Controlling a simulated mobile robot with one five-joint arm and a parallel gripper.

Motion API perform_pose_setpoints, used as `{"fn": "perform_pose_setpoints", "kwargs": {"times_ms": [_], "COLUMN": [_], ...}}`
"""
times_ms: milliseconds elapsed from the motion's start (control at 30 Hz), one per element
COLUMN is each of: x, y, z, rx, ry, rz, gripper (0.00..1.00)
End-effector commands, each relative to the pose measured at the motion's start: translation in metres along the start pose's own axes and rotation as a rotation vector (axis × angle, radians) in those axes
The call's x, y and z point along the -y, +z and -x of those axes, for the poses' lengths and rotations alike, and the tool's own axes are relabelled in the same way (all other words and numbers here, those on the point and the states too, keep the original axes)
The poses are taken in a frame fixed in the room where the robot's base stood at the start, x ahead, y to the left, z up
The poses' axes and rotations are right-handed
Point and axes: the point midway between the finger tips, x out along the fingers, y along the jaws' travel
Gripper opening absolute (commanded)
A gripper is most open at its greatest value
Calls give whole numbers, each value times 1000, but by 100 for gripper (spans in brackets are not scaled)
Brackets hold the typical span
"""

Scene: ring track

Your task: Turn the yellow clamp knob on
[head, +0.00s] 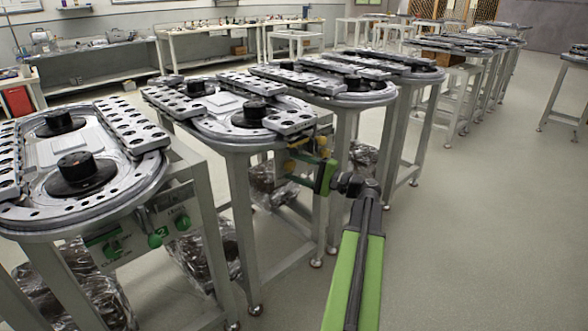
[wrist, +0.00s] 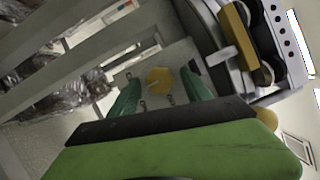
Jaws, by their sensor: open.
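A yellow knob (wrist: 158,80), roughly round with a slot-like mark, sits on a grey panel (wrist: 180,58) in the wrist view. My gripper (wrist: 160,77) is open, with one green finger on each side of the knob. The fingers look apart from it; how far their tips are from the panel is unclear. In the head view my gripper (head: 324,176) is beside the panel under the second ring-track table. Small yellow parts (head: 290,166) show next to it there, too small to tell which is the knob.
The ring-track table (head: 233,143) stands above the panel on grey legs. A yellow block (wrist: 236,38) is under the track edge, right of the knob. A nearer table (head: 22,221) with green knobs (head: 155,240) is at left. Open floor (head: 470,220) lies to the right.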

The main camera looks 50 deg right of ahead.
Motion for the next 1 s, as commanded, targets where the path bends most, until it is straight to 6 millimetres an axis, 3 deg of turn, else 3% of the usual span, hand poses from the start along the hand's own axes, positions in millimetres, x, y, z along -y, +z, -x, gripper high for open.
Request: {"fn": "perform_pose_setpoints", "kwargs": {"times_ms": [167,600,800,1000], "x": [-1,-1,0,0], "y": [0,-1,-1,0], "z": [27,145,170,173], "rx": [-4,-3,-1,0], "ry": [0,-1,-1,0], "rz": [0,0,0,0], "gripper": [57,57,57,57]}}
